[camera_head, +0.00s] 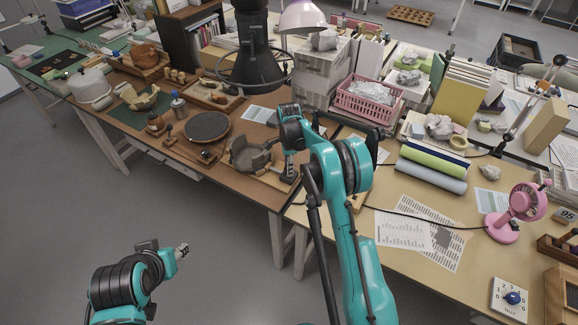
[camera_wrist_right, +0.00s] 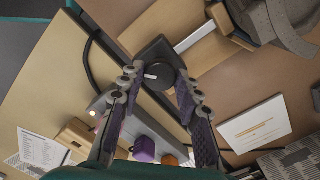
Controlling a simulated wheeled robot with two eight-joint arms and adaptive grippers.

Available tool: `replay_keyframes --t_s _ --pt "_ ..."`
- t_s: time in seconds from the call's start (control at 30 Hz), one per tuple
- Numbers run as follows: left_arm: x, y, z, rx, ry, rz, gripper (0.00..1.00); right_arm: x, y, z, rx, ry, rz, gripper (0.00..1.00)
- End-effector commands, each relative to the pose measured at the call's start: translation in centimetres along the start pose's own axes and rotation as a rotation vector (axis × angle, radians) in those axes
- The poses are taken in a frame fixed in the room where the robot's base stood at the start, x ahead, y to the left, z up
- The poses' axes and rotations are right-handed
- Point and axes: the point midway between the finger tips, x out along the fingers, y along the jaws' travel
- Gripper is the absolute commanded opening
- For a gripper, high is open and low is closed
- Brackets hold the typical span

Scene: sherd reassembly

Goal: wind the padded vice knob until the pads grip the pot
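The pot (camera_head: 240,152), a broken grey-brown vessel, sits in the padded vice (camera_head: 268,176) on the brown bench. Part of its grey wall shows in the right wrist view (camera_wrist_right: 291,28). The vice knob (camera_wrist_right: 159,75) is round and black with a white mark, in front of a dark plate. My right gripper (camera_wrist_right: 159,88) is open, with one finger on each side of the knob; I see no clear contact. In the head view, the right gripper (camera_head: 289,172) is at the vice's right end and hides the knob. My left gripper (camera_head: 183,250) hangs over the floor, away from the bench.
A dark round turntable (camera_head: 207,126) stands left of the pot. A pink basket (camera_head: 368,101) is behind my right arm. Rolled mats (camera_head: 432,172), printed sheets (camera_head: 415,230) and a pink fan (camera_head: 516,212) lie to the right. The floor at front left is clear.

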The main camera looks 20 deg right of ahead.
Motion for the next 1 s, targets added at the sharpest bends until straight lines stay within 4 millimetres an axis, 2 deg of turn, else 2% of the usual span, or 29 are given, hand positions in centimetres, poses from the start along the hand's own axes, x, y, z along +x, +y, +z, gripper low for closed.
replay_keyframes --t_s 0.03,0.07,0.1,0.47,0.57,0.8,1.0 --pt "0.0 0.0 0.0 0.000 0.000 0.000 0.40 0.0 0.0 0.0 -0.001 0.000 0.000 0.44" --pt "0.0 0.0 0.0 0.000 0.000 0.000 0.40 0.0 0.0 0.0 -0.001 0.000 0.000 0.52" --pt "0.0 0.0 0.0 0.000 0.000 0.000 0.40 0.0 0.0 0.0 -0.001 0.000 0.000 0.54" --pt "0.0 0.0 0.0 0.000 0.000 0.000 0.40 -0.6 0.0 0.0 -0.001 0.000 0.000 0.54" --pt "0.0 0.0 0.0 0.000 0.000 0.000 0.40 -1.9 0.0 0.0 -0.001 0.000 0.000 0.54" --pt "0.0 0.0 0.0 0.000 0.000 0.000 0.40 -7.2 0.0 0.0 -0.001 0.000 0.000 0.54" --pt "0.0 0.0 0.0 0.000 0.000 0.000 0.40 -10.6 0.0 0.0 -0.001 0.000 0.000 0.54"
